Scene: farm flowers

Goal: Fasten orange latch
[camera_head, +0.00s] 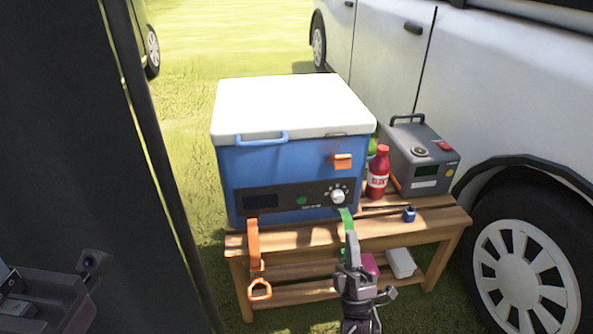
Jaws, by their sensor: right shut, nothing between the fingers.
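The orange latch (342,161) is a small tab at the upper right of the front of a blue cooler (275,170). The cooler's white lid (290,103) lies on top, with a blue handle (262,139) at its front left. Whether the latch touches the lid is too small to tell. My right gripper (354,266) is shut and empty, low in front of the wooden bench, well below the latch. It is close to the lower end of a green strap (348,225); I cannot tell whether they touch.
The wooden bench (420,222) carries the cooler, a red bottle (377,173), a grey power box (423,160) and a small blue object (409,214). An orange strap (254,243) with a loop hangs at front left. A white vehicle (470,85) stands close on the right.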

